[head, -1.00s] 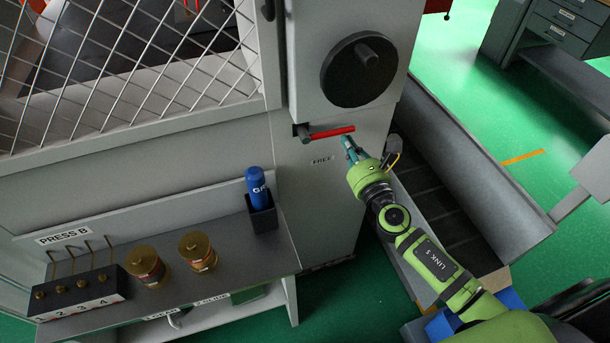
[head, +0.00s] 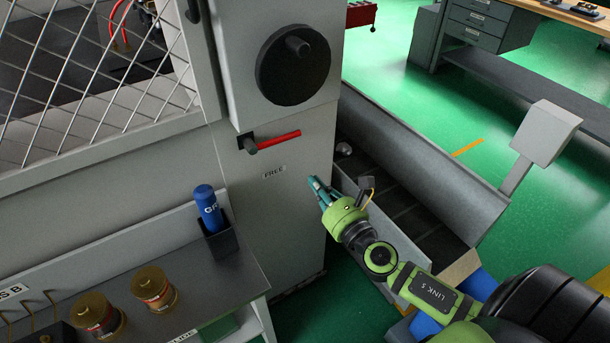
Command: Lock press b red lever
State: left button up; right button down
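The red lever (head: 279,139) sticks out to the right from a dark pivot on the front of the grey press cabinet (head: 296,200), below a black handwheel. It lies nearly level, its tip tilted slightly up. A label (head: 274,172) reading "FREE" is below it. My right gripper (head: 314,183), with teal fingers on a green wrist, is below and to the right of the lever's tip, apart from it. The fingers look close together, but the view does not show whether they are open or shut. My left gripper is not in view.
The black handwheel (head: 293,64) is above the lever. A side shelf (head: 190,300) at lower left holds a blue canister (head: 208,208) in a dark holder and brass-topped jars (head: 153,288). A grey chute (head: 420,160) stands right of the cabinet.

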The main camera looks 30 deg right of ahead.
jog(key=shift+s, duration=1.25)
